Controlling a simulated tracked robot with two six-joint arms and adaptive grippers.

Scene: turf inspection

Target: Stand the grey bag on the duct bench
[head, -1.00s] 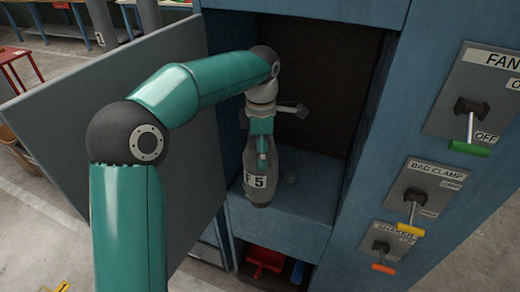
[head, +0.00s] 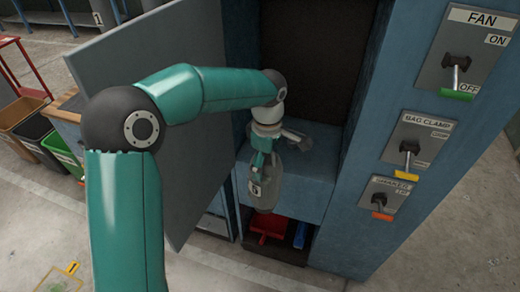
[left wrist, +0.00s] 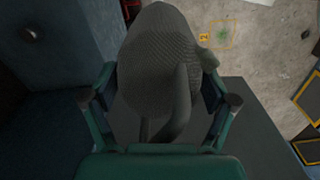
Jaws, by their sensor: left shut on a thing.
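The grey bag (head: 267,190) hangs upright from my left gripper (head: 262,158), in front of the open blue cabinet's shelf, with a white number label on its side. In the left wrist view the bag (left wrist: 155,60) fills the space between the fingers of my left gripper (left wrist: 160,103), its ribbed cloth and a loop facing the camera. My left gripper is shut on the bag. I cannot tell which surface is the duct bench. My right gripper is not in view.
The open grey door (head: 150,95) stands left of the bag. A switch wall with the fan (head: 457,75), bag clamp (head: 408,150) and shaker (head: 383,200) levers is at right. Red (head: 268,226) and blue (head: 300,235) items lie in the cabinet bottom.

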